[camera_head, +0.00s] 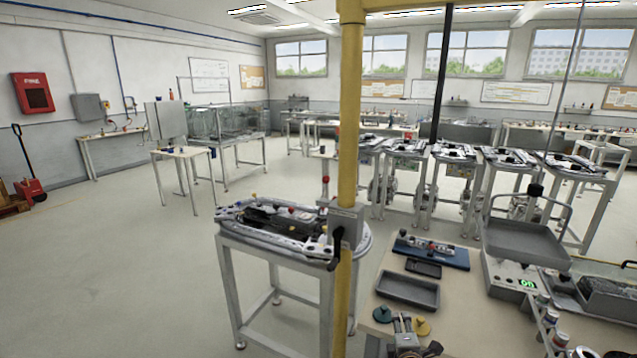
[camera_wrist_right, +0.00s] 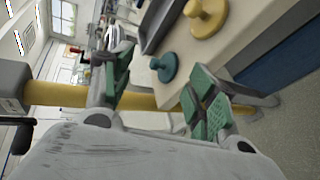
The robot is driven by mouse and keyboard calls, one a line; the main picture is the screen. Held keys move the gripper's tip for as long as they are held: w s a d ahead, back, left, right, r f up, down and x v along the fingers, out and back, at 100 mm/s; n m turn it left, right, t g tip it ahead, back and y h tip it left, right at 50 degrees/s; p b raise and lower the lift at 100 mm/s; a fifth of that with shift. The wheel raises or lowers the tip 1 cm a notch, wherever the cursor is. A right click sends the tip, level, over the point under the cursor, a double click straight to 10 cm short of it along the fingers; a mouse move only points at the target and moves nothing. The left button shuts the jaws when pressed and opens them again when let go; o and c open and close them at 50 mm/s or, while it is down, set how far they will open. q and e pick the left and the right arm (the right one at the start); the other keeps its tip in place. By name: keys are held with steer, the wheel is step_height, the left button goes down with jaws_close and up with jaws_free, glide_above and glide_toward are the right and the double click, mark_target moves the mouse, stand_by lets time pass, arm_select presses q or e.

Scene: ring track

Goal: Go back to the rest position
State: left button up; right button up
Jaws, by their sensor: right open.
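My right gripper (camera_head: 403,323) shows at the bottom of the head view, above the near edge of the beige workbench (camera_head: 462,318). In the right wrist view its two green-padded fingers (camera_wrist_right: 160,72) stand apart with nothing between them. A teal knobbed disc (camera_head: 382,314) and a yellow knobbed disc (camera_head: 422,327) lie on the bench close to the gripper. They also show beyond the fingers in the wrist view, teal (camera_wrist_right: 164,68) and yellow (camera_wrist_right: 205,20). My left gripper is in neither view.
A yellow post (camera_head: 349,110) stands upright just left of the bench. A track table (camera_head: 230,245) stands behind it. The bench holds a grey tray (camera_head: 407,292), a blue fixture (camera_head: 440,254) and a scale (camera_head: 512,277). Open floor (camera_head: 110,270) lies to the left.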

steer(key=s+f+m+g+y, duration=0.15)
steer(key=s+f+m, duration=0.3)
steer(key=f, duration=0.85)
steer(key=s+f+m+g, duration=0.2)
steer(key=s+f+m, duration=0.3)
steer(key=f, duration=0.7)
steer(key=s+f+m+g+y, duration=0.15)
steer(key=s+f+m, duration=0.35)
steer(key=f, duration=0.8)
steer(key=s+d+f+g, duration=0.1)
steer(key=s+f+g, duration=0.1)
steer(key=s+f, duration=0.55)
steer(key=s+d+f+g, duration=0.15)
steer(key=s+f, duration=0.35)
steer(key=s, duration=0.6)
steer(key=s+f+g, duration=0.2)
steer(key=s, duration=0.8)
steer(key=s+f+g, duration=0.2)
steer(key=s+f, duration=0.1)
steer(key=s, duration=0.8)
steer(key=shift+s+f+m+h, duration=0.2)
steer(key=shift+m+h, duration=0.1)
steer(key=shift+m, duration=0.05)
